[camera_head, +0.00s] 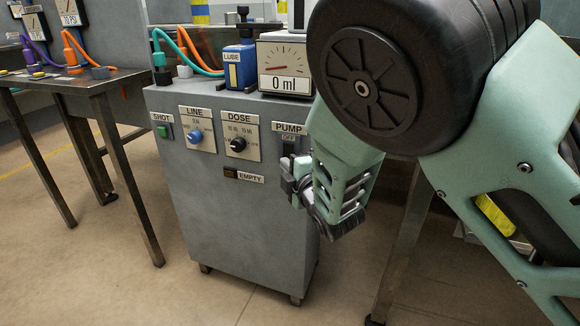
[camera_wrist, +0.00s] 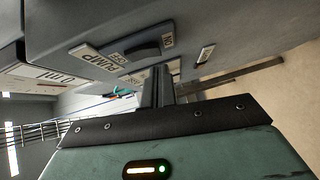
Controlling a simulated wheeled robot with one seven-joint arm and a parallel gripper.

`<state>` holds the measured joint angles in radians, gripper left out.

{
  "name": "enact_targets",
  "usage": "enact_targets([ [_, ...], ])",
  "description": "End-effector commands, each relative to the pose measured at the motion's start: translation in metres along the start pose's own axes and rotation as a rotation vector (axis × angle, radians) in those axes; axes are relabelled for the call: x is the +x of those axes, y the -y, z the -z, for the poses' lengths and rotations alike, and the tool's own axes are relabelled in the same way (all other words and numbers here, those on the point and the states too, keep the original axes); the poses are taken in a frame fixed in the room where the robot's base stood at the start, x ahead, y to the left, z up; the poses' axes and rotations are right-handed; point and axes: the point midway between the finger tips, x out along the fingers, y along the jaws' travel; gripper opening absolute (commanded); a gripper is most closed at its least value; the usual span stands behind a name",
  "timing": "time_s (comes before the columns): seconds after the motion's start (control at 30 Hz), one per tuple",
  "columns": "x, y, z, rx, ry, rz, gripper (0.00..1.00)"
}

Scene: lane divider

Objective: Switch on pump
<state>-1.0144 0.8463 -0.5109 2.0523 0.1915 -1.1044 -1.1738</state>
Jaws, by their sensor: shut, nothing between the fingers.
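The PUMP label (camera_head: 288,128) and the OFF plate (camera_head: 288,138) are at the upper right of the grey cabinet's front. My gripper (camera_head: 291,182) is in front of the panel just below them and hides the lower part of the pump switch. In the wrist view the dark pump switch (camera_wrist: 143,52) lies between its OFF and ON marks. There my gripper (camera_wrist: 159,72) is shut and empty, with its fingertips near the switch. I cannot tell whether they touch it or which way it is set.
The grey cabinet (camera_head: 225,215) also carries a green SHOT button (camera_head: 162,132), a blue LINE knob (camera_head: 195,136), a black DOSE knob (camera_head: 238,144) and a dark EMPTY lamp (camera_head: 230,173). A 0 ml gauge (camera_head: 285,67) and a blue LUBE container (camera_head: 239,68) stand on top. A table (camera_head: 95,82) is at left.

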Motion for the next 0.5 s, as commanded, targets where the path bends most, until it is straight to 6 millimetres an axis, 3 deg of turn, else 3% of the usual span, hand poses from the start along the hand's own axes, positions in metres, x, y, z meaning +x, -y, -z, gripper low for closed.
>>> enact_targets([
  [0.5, 0.0101, -0.0002, -0.0098, 0.001, -0.001, 0.000, 0.00],
])
